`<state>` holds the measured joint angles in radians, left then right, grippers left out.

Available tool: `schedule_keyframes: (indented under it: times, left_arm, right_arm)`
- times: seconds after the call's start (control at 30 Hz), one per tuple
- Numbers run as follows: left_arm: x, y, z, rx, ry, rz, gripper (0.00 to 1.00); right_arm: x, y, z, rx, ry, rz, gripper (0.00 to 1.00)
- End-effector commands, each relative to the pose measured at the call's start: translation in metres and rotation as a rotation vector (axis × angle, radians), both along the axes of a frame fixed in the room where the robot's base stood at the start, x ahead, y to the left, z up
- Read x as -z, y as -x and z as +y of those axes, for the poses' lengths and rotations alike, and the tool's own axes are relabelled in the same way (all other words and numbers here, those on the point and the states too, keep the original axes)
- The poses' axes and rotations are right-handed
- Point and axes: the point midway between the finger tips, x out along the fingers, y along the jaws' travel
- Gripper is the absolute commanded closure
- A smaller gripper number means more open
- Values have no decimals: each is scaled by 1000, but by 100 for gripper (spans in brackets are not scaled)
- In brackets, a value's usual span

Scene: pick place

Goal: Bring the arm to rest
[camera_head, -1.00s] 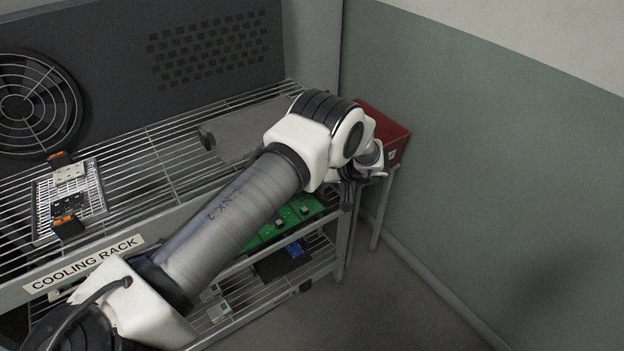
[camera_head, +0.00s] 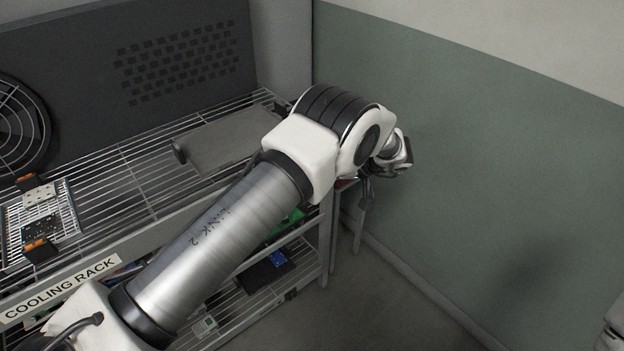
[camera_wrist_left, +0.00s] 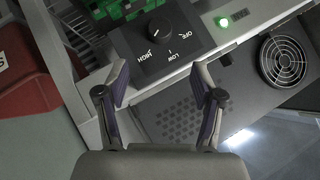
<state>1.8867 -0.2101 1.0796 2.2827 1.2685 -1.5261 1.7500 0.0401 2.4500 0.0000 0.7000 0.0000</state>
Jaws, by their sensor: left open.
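My left arm reaches in from the left across the head view, over the front of the cooling rack (camera_head: 150,245). Its left gripper (camera_head: 366,192) is at the arm's far end, beyond the rack's right end, small and partly hidden by the wrist. In the left wrist view the left gripper (camera_wrist_left: 164,88) has its two fingers well apart with nothing between them. My right gripper is not in view.
The wrist view shows a knob (camera_wrist_left: 162,30), a lit green button (camera_wrist_left: 223,22), a fan (camera_wrist_left: 283,60) and a red box (camera_wrist_left: 35,95). In the head view, a wire tray (camera_head: 40,220) is on the rack. Floor (camera_head: 375,300) is clear at right.

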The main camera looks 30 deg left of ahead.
Motion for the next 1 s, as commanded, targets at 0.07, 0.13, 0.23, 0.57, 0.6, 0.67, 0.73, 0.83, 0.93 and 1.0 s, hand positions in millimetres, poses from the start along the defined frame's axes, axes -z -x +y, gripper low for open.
schedule_keyframes:
  times: [0.07, 0.13, 0.23, 0.57, 0.6, 0.67, 0.73, 0.83, 0.93, 1.0]
  left_arm:
    - [0, 0, 0, 0, 0, 0, 33]
    - [0, 0, 0, 0, 0, 0, 33]
    - [0, 0, 0, 0, 0, 0, 33]
    - [27, 24, 22, -34, -1, 74, 33]
    - [37, 38, 35, -23, -27, 125, 33]
    - [51, 61, 61, 39, -93, 223, 33]
    - [70, 88, 92, 170, -182, 323, 33]
    - [97, 117, 117, 388, -240, 392, 33]
    - [134, 153, 117, 637, -182, 423, 33]
    - [162, 188, 101, 804, -57, 428, 33]
  right_arm:
    - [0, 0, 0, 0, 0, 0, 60]
    - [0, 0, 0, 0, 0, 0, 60]
    - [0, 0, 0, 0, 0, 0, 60]
    - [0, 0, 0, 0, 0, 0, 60]
    - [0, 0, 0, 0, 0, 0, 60]
    - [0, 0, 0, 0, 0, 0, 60]
    - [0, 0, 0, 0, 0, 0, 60]
    - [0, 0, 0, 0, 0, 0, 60]
    - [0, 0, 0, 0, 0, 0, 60]
    - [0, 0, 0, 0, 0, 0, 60]
